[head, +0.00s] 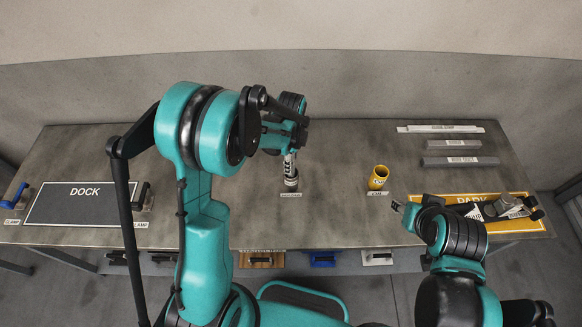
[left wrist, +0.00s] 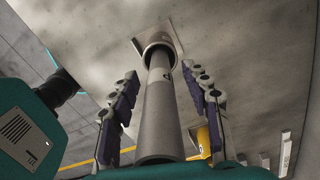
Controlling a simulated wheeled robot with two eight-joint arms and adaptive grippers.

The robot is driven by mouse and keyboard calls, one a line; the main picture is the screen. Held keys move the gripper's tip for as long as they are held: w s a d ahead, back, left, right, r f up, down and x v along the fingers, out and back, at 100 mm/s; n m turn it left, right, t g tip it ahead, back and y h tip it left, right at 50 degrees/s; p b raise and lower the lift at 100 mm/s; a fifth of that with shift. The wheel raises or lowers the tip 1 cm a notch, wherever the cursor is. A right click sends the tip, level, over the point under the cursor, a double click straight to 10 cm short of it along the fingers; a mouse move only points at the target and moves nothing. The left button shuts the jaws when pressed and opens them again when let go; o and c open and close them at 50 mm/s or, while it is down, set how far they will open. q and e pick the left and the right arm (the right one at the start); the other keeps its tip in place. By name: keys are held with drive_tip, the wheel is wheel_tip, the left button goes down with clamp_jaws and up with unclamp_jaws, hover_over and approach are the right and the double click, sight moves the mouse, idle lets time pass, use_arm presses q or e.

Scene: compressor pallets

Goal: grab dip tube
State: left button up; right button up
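The dip tube (head: 290,168) is a slim grey tube standing upright in a dark round holder on the table, left of the yellow cup. My left gripper (head: 291,150) is over it, pointing down. In the left wrist view the tube (left wrist: 160,105) runs between the two fingers of my left gripper (left wrist: 165,100). The fingers are apart, with a gap on each side of the tube. The tube's lower end sits in a round socket (left wrist: 158,47).
A yellow cup (head: 378,177) stands right of the tube. The DOCK plate (head: 85,215) with clamps lies at left, the orange PARK plate (head: 535,226) at right. Grey bars (head: 459,161) lie at back right. The table behind the cup is clear.

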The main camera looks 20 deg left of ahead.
use_arm(q)
clamp_jaws()
drive_tip(key=shift+r, duration=0.15)
